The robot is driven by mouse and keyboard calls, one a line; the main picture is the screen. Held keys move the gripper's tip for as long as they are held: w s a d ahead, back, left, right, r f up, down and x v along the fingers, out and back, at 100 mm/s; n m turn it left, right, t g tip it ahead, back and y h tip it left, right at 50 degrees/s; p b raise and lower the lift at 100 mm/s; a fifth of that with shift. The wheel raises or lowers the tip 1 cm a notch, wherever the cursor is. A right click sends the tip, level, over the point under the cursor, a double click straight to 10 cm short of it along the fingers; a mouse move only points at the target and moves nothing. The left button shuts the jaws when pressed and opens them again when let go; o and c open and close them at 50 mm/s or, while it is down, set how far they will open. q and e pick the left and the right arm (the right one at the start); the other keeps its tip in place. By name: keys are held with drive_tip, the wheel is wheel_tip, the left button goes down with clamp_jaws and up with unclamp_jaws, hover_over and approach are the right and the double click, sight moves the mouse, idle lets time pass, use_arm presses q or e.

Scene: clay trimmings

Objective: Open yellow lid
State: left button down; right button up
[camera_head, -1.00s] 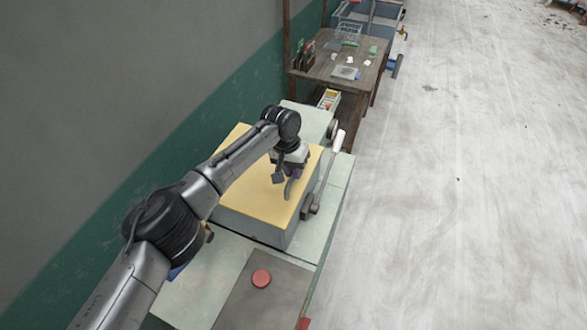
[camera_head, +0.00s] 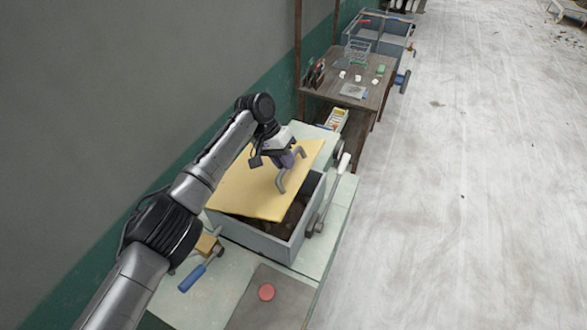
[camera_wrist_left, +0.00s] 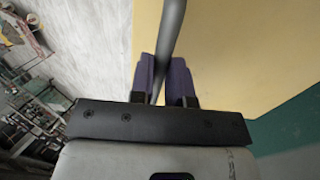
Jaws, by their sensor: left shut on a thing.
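The yellow lid (camera_head: 250,190) is lifted and tilted over the grey box (camera_head: 268,245), shifted toward the wall. A gap along the box's front and right side shows dark lumpy contents (camera_head: 296,212). The lid has a grey bar handle (camera_head: 281,182). My left gripper (camera_head: 287,160) is shut on that handle above the lid. In the left wrist view the purple fingers (camera_wrist_left: 163,78) sit on both sides of the handle bar (camera_wrist_left: 171,40), with the yellow lid (camera_wrist_left: 225,50) behind. My right gripper is not in view.
The box stands on a pale green bench (camera_head: 338,215) with a lever (camera_head: 335,185) at its right. A wooden table (camera_head: 350,88) stands behind; the floor at right is clear.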

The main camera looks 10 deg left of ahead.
use_arm(q)
drive_tip(key=a+r, duration=0.1)
drive_tip(key=a, duration=0.1)
drive_tip(key=w+a+r+p, duration=0.1)
drive_tip(key=a+r, duration=0.1)
drive_tip(key=shift+w+r, duration=0.15)
drive_tip(key=shift+a, duration=0.1)
drive_tip(key=c, duration=1.4)
unclamp_jaws()
drive_tip(key=o, duration=0.3)
drive_tip(key=shift+a+r, duration=0.1)
